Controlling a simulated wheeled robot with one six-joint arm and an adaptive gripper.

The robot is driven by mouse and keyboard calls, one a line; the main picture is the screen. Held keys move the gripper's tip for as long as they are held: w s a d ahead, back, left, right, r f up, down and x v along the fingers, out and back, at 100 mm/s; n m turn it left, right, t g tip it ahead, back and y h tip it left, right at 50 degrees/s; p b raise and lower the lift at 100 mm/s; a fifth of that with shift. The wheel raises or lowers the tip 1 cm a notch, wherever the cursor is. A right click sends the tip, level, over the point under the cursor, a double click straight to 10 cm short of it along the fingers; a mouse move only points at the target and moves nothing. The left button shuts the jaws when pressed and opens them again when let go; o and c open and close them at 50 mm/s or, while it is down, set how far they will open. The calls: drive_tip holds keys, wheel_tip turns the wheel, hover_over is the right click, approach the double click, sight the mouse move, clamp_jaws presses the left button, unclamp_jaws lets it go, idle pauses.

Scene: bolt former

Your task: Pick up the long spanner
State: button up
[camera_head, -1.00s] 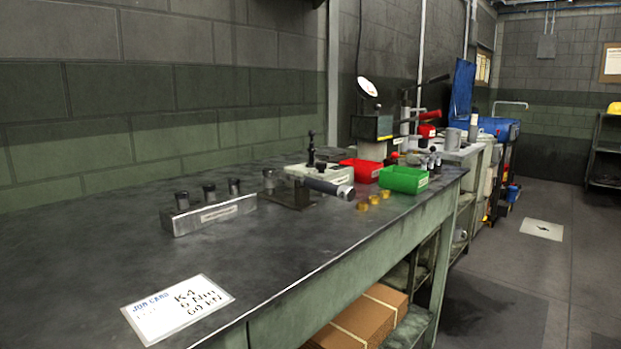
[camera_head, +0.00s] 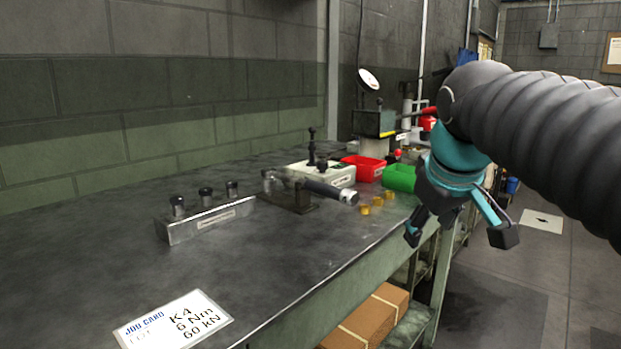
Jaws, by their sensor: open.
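A long tool with a dark grip and a pale end (camera_head: 322,188), which looks like the long spanner, lies across a dark stand (camera_head: 297,206) on the workbench. Its other end is at the left of the stand; its exact shape is too small to tell. My gripper (camera_head: 457,236) is open and empty, with its fingers spread and pointing down. In the picture it is right of the tool, over the bench's front edge, and apart from it. My arm hides part of the bench's far end.
A metal block (camera_head: 207,218) with three dark-topped pegs stands left of the tool. A pale device (camera_head: 312,172), red bin (camera_head: 364,168), green bin (camera_head: 399,178) and brass pieces (camera_head: 376,201) are close by. A job card (camera_head: 174,320) lies in front. The middle bench top is clear.

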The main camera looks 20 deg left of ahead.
drive_tip(key=w+a+r+n, duration=0.3)
drive_tip(key=w+a+r, duration=0.15)
drive_tip(key=a, duration=0.35)
drive_tip(key=n+y+p, duration=0.1)
drive_tip(key=n, duration=0.2)
approach(318, 184)
drive_tip(key=shift+t, duration=0.3)
drive_tip(key=b+x, duration=0.1)
drive_tip(key=x, duration=1)
drive_tip(key=shift+s+f, duration=0.1)
drive_tip(key=shift+f, duration=0.25)
drive_tip(key=shift+r, duration=0.1)
clamp_jaws()
